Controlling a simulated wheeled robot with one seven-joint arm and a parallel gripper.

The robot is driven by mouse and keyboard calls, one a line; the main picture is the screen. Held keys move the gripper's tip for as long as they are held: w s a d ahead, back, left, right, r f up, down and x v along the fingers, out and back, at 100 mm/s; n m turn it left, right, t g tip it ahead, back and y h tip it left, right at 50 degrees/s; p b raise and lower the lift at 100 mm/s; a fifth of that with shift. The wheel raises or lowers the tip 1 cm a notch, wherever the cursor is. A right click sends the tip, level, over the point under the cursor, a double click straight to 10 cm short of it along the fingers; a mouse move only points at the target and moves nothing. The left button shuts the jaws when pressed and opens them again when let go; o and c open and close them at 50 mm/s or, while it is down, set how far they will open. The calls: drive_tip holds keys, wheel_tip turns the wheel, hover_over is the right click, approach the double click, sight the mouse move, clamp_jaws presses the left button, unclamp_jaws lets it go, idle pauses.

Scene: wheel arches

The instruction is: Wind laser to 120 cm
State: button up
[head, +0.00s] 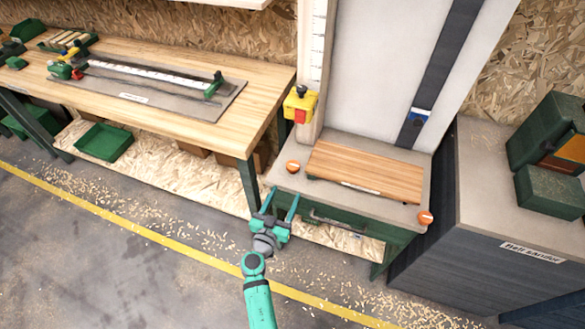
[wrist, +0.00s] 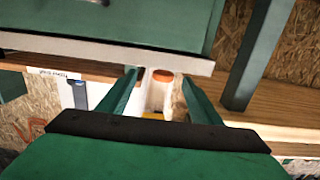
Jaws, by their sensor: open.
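A pale upright board (head: 385,60) stands at the back of a bench, with a scale strip (head: 318,35) along its left side. A blue and white device (head: 418,115), possibly the laser, sits low on a dark vertical rail (head: 443,60). The scale numbers are too small to read. A metal handle-like part (head: 335,226) shows under the bench's front edge; I cannot tell if it is a crank. My gripper (head: 281,203) is open and empty at the bench's left front corner. In the wrist view, an orange-topped pale part (wrist: 162,82) appears between the fingers (wrist: 158,88), apart from them.
A wooden board (head: 365,172) lies on the bench between two orange knobs (head: 293,167) (head: 426,217). A yellow box with a red part (head: 299,104) is at the left. A wooden workbench (head: 185,62) stands left, a belt sander cabinet (head: 500,220) right. The floor in front is open, with shavings.

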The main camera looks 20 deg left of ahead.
sight(290, 173)
drive_tip(key=shift+t, duration=0.3)
drive_tip(key=w, duration=0.4)
drive_tip(key=w+a+r, duration=0.1)
drive_tip(key=w, duration=0.7)
drive_tip(key=shift+w+a+r, duration=0.1)
drive_tip(key=shift+a+r, duration=0.05)
drive_tip(key=shift+r, duration=0.15)
drive_tip(key=shift+c, duration=0.2)
drive_tip(key=c, duration=1)
